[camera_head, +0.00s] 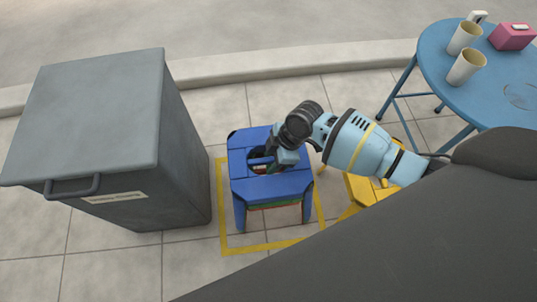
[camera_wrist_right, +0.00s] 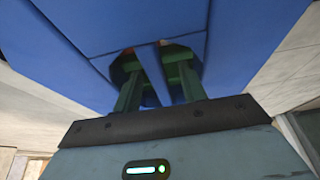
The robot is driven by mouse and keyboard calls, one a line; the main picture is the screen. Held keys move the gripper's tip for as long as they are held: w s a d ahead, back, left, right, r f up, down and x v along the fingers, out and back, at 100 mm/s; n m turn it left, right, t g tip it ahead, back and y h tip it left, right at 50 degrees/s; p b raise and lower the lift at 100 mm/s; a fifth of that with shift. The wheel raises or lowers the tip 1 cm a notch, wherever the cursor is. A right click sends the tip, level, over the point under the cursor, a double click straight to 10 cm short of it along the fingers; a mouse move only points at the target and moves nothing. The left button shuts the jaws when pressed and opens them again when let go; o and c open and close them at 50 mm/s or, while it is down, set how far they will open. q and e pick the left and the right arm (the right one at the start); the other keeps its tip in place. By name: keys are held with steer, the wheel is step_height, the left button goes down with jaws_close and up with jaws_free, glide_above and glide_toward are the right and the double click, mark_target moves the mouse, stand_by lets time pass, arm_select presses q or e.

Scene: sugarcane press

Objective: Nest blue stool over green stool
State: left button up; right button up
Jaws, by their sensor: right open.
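The blue stool (camera_head: 270,188) stands upright inside a yellow square marked on the floor. Under its seat, thin green and red edges show, and the green edge (camera_head: 288,204) seems to be the green stool inside it, mostly hidden. My right gripper (camera_head: 264,162) is at the opening in the blue seat. In the right wrist view its two fingers (camera_wrist_right: 158,78) reach into the opening, one on each side of the blue middle bar (camera_wrist_right: 155,72), spread apart with gaps to the bar. Bits of green and red show through the hole. My left gripper is out of view.
A grey lidded bin (camera_head: 95,115) stands close to the left. A yellow stool (camera_head: 365,188) is to the right, partly hidden by my right arm. A round blue table (camera_head: 470,95) at the upper right holds cups and a pink box (camera_head: 512,36). Floor behind the blue stool is clear.

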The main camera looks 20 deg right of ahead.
steer(key=v, duration=0.2)
steer(key=p+v, duration=0.1)
steer(key=v, duration=0.1)
steer(key=w+p+v, duration=0.1)
steer(key=v, duration=0.1)
steer(key=shift+a+r, duration=0.1)
steer(key=shift+r, duration=0.1)
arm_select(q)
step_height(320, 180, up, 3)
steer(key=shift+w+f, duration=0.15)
arm_select(e)
steer(key=shift+r, duration=0.1)
steer(key=shift+r, duration=0.15)
arm_select(q)
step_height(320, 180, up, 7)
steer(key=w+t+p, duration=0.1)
steer(key=p, duration=0.5)
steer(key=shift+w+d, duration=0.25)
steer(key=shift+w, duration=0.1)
arm_select(e)
step_height(320, 180, up, 8)
